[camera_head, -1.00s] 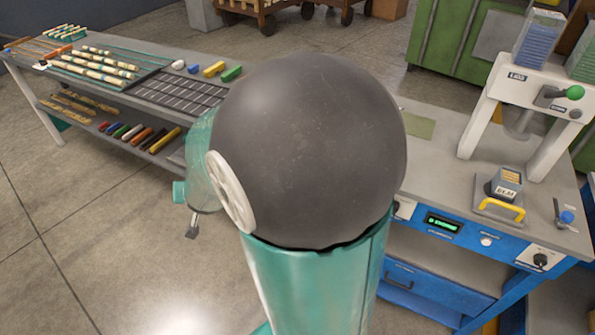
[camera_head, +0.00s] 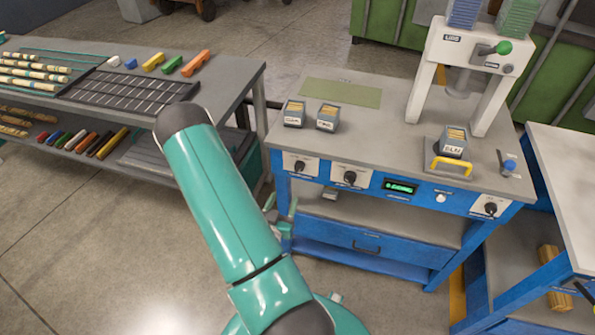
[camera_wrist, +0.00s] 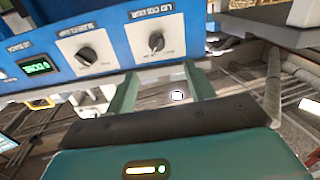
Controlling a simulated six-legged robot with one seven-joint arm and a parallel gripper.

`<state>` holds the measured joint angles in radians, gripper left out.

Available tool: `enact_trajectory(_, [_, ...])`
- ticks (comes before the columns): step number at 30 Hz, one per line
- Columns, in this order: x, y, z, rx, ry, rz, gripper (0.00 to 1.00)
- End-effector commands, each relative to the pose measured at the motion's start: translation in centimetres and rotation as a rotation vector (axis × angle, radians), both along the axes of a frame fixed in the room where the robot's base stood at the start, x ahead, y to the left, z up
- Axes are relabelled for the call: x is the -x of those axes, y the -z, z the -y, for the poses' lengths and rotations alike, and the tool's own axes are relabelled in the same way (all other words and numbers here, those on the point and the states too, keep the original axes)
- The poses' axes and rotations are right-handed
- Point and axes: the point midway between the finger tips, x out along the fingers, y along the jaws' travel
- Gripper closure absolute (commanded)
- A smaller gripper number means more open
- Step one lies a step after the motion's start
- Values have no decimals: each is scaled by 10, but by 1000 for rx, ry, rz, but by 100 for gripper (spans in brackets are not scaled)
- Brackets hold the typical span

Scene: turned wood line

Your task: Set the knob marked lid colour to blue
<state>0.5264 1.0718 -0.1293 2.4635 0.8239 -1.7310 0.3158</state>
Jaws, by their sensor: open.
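The lid colour knob (camera_wrist: 156,41) is a dark knob on a white plate in the wrist view, where its label appears upside down. In the head view it is the leftmost knob (camera_head: 299,165) on the blue front panel. My gripper (camera_wrist: 160,78) is open, its two teal fingers apart and nothing between them. The knob shows just beyond the fingertips, apart from them. In the head view my gripper is low in front of the panel's left end, partly hidden by my arm. I cannot read the knob's setting.
The slide clamp knob (camera_wrist: 85,55) sits beside it, then a green display (camera_head: 400,187), a white button (camera_head: 440,198) and another knob (camera_head: 490,209). Small grey bins (camera_head: 326,118) stand on the bench above. A press (camera_head: 470,65) stands at right. A long table (camera_head: 215,85) is at left.

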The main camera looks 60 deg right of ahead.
Motion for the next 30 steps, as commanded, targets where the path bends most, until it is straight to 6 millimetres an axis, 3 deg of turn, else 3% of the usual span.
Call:
enact_trajectory(8, [5,0,18,31,8,-11,46])
enact_trajectory(21, [-8,0,102,30,6,-9,46])
enact_trajectory(30, [-14,0,134,28,4,-12,46])
